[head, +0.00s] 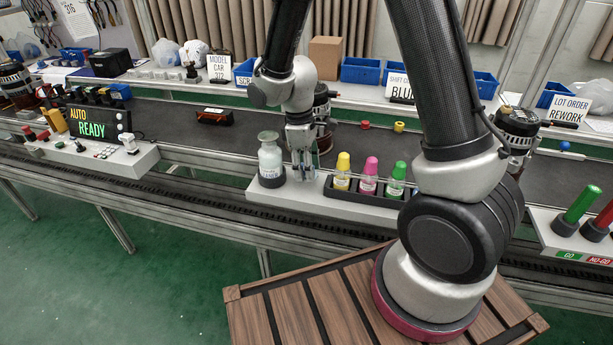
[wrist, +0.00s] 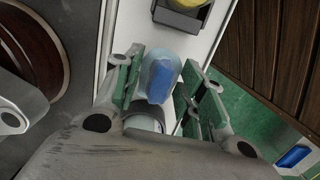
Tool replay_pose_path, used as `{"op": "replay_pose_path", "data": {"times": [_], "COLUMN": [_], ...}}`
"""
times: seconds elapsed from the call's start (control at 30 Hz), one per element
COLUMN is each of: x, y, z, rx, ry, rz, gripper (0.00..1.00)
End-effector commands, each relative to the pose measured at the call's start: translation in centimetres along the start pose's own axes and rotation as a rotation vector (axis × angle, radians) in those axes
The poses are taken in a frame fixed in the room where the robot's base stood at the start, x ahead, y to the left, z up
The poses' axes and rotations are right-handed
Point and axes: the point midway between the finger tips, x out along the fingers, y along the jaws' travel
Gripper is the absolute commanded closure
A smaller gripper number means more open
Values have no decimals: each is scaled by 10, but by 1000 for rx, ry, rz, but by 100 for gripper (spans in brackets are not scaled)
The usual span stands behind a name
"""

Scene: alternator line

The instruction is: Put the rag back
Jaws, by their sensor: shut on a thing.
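My gripper (head: 301,172) points down over the white ledge in front of the belt, just right of the white cleaner bottle (head: 270,158). In the wrist view its green-padded fingers (wrist: 165,88) stand either side of a blue, cloth-like thing, which I take to be the rag (wrist: 160,80). The fingers are shut on it, and it has a pale blue outer part and a darker blue middle. In the head view the gripper mostly hides the rag. I cannot tell whether its lower end touches the ledge.
A dark rack (head: 352,193) with yellow-, pink- and green-capped bottles stands just right of my gripper. Behind it, an alternator (head: 322,108) stands on the dark belt (head: 255,135). A slatted wooden surface (head: 305,312) lies in front.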

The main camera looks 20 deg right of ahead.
Motion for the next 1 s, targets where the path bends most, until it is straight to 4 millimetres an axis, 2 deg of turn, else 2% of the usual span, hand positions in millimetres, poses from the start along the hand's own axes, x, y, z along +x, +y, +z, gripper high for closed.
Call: {"op": "replay_pose_path", "data": {"times": [0.2,0.57,0.6,0.7,1.0], "x": [30,36,36,36,35], "y": [0,0,0,0,0], "z": [-3,-4,-4,-4,-4], "rx": [0,0,0,0,0], "ry": [-3,-1,0,0,0], "rz": [-2,-1,-1,0,0], "gripper": [82,82,56,38,38]}}
